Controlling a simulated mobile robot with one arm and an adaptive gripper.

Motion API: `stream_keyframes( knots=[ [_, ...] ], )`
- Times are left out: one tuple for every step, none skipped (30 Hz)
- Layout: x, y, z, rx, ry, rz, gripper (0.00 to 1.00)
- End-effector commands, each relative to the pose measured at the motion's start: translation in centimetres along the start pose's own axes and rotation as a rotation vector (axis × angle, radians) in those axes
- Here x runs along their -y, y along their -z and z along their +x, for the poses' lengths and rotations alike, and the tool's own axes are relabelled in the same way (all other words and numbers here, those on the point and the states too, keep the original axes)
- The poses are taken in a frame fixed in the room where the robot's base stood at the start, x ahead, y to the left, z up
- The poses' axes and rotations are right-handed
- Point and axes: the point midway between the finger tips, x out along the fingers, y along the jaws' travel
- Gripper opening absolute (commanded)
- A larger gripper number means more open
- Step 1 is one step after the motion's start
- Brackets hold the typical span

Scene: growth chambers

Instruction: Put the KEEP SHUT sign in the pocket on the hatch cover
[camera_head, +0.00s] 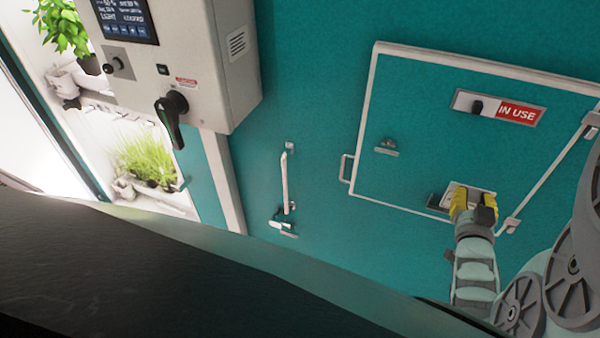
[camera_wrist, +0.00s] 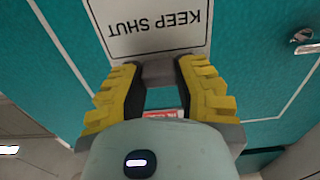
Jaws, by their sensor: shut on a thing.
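The white KEEP SHUT sign (camera_wrist: 150,25) fills the top of the wrist view, its black letters upside down. My gripper (camera_wrist: 158,78), with yellow and black fingers, is shut on the grey piece at the sign's edge. In the head view my gripper (camera_head: 473,203) is at the lower part of the teal hatch cover (camera_head: 440,120), covering much of the sign (camera_head: 461,187). A dark grey bracket (camera_head: 437,201), perhaps part of the pocket, shows just left of the sign. I cannot tell whether the sign is in the pocket or in front of it.
The hatch cover carries an IN USE slider (camera_head: 498,108), a small latch (camera_head: 387,147) and a side handle (camera_head: 346,168). A hinge (camera_head: 591,124) is at its right edge. Left are a door handle (camera_head: 285,180) and a control box (camera_head: 185,60) with a black knob.

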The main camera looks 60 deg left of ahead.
Motion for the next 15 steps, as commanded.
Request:
stream_keyframes(
  knots=[
    [0.2,-0.2,0.5,-0.001,0.005,0.000,0.00],
    [0.2,-0.3,0.7,0.000,0.005,0.000,0.00],
    [0.2,-0.5,0.9,0.002,0.005,0.000,0.00],
    [0.2,-0.6,1.1,0.002,0.004,-0.001,0.00],
    [0.2,-0.6,1.3,0.003,0.004,-0.001,0.00],
    [0.2,-0.7,1.6,0.003,0.004,-0.001,0.00],
    [0.2,-0.7,1.9,0.002,0.004,-0.001,0.00],
    [0.2,-0.8,2.1,0.001,0.005,-0.001,0.00],
    [0.2,-0.8,2.5,0.000,0.005,-0.001,0.00],
    [0.2,-0.8,2.7,-0.001,0.005,-0.001,0.00],
    [0.2,-0.9,2.9,0.000,0.005,-0.001,0.00],
    [0.2,-0.9,3.1,0.000,0.005,-0.001,0.00],
    [0.2,-1.0,3.4,0.000,0.005,-0.001,0.00],
    [0.2,-1.1,3.6,0.000,0.006,-0.001,0.00],
    [0.3,-1.2,3.9,0.000,0.006,-0.001,0.00]
  ],
)
